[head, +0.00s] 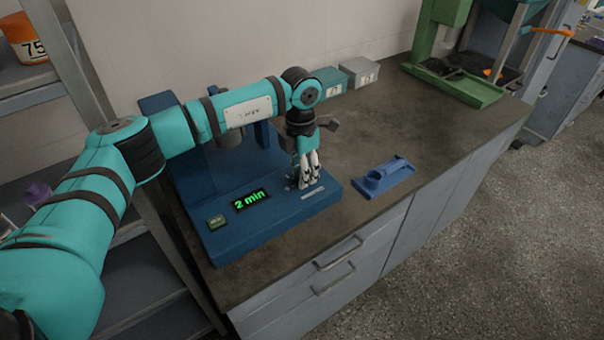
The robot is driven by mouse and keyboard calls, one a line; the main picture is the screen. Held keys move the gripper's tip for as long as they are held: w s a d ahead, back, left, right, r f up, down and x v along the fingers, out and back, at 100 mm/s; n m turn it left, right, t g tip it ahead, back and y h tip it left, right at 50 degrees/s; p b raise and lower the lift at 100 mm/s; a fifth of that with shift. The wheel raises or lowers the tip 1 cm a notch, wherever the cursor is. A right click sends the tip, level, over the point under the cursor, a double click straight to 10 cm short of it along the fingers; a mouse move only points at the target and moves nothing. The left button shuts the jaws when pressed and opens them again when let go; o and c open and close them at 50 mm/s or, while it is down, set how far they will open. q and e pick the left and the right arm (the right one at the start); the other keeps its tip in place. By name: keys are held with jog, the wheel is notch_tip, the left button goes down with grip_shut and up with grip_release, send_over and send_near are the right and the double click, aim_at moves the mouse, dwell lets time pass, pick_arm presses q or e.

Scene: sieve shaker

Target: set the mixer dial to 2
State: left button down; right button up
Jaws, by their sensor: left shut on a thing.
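The mixer (271,233) is a dark blue machine on the dark countertop. Its front panel has a lit display (250,200) that reads "2 min" in green. A small green button (216,222) sits at the panel's left. My left gripper (306,184) points down at the right part of the panel, its fingers shut on the dial. The fingers hide nearly all of the dial, so its pointer cannot be read. A pale strip (313,193) shows on the panel just beside the fingertips. My right gripper is not in view.
A blue holder (383,177) lies on the counter (352,215) right of the mixer. Two small labelled boxes, teal (329,80) and grey (360,72), stand by the wall. A green machine (455,84) stands farther right. Shelves (40,92) are at the left.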

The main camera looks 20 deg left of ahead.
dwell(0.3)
pick_arm(q)
jog(key=c, duration=0.9)
grip_release()
jog(key=shift+c, duration=0.2)
jog(key=shift+r, duration=0.15)
notch_tip(320, 180, up, 12)
jog(key=shift+w+a, duration=0.15)
jog(key=shift+a, duration=0.05)
